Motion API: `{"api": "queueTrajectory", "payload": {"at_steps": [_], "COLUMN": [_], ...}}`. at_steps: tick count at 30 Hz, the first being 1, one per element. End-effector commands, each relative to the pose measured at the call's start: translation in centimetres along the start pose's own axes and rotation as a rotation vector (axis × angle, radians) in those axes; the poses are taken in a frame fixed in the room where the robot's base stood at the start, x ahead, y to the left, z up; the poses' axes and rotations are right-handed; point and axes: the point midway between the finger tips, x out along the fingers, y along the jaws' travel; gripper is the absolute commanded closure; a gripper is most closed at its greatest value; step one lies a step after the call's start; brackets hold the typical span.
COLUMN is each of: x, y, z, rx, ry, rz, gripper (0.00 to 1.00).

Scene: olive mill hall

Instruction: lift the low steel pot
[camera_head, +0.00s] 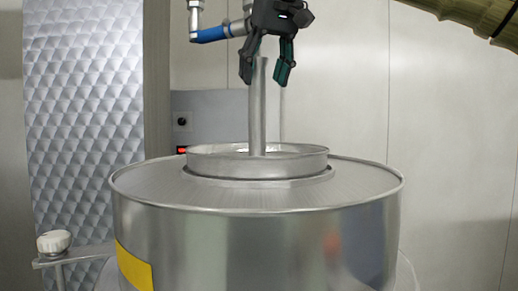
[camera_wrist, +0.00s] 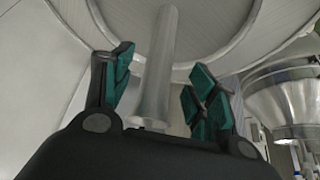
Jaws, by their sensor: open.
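The low steel pot (camera_head: 225,167) is shallow and round and sits on the round top of a large steel drum. An upright steel bar (camera_head: 257,120) rises from within its rim; whether the two are joined is hidden. My gripper (camera_head: 264,79) is above the pot, pointing down, with its dark green-padded fingers open. The bar's upper end is between the fingers. In the wrist view the bar (camera_wrist: 160,65) also runs between the spread fingers, with a gap visible on each side.
The steel drum (camera_head: 250,240) fills the front, with a yellow label at lower left. A white knob (camera_head: 54,241) on a bracket stands at its left. A quilted metal panel (camera_head: 85,120) and pale wall lie behind. A steel funnel-shaped vessel (camera_wrist: 290,100) shows in the wrist view.

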Motion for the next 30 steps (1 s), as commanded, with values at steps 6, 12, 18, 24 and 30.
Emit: {"api": "queueTrajectory", "payload": {"at_steps": [6,12,18,24,30], "x": [2.0,4.4,5.3,5.3,5.2], "y": [0.1,0.1,0.1,0.1,0.1], "z": [-0.2,-0.1,0.0,0.0,0.0], "rx": [-0.003,-0.002,-0.002,-0.001,-0.001], "ry": [-0.003,-0.001,0.000,0.000,0.000], "rz": [0.000,0.000,-0.001,0.000,0.000], "gripper": [0.42,0.42,0.42,0.49,0.86]}}
